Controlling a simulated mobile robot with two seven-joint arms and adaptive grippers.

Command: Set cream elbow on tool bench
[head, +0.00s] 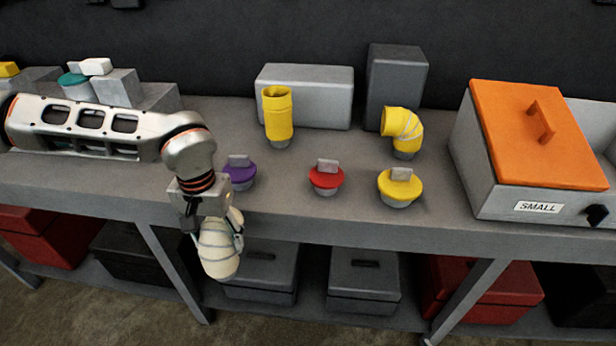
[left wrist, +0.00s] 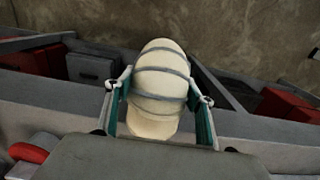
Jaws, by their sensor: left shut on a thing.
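The cream elbow (head: 217,248) is a ribbed, rounded duct piece with grey bands. My left gripper (head: 236,228) is shut on it and holds it in front of the bench's front edge, apart from the bench top. In the left wrist view the cream elbow (left wrist: 160,88) sits between the two teal-lined fingers of the left gripper (left wrist: 160,108). The tool bench (head: 320,215) is a long grey bench with a lower shelf. My right gripper is not in view.
On the bench are purple (head: 240,176), red (head: 326,179) and yellow (head: 400,188) lidded pieces, a yellow straight duct (head: 278,112), a yellow elbow (head: 403,128) and an orange-lidded bin marked SMALL (head: 540,135). Bare bench top shows between the red and yellow lids.

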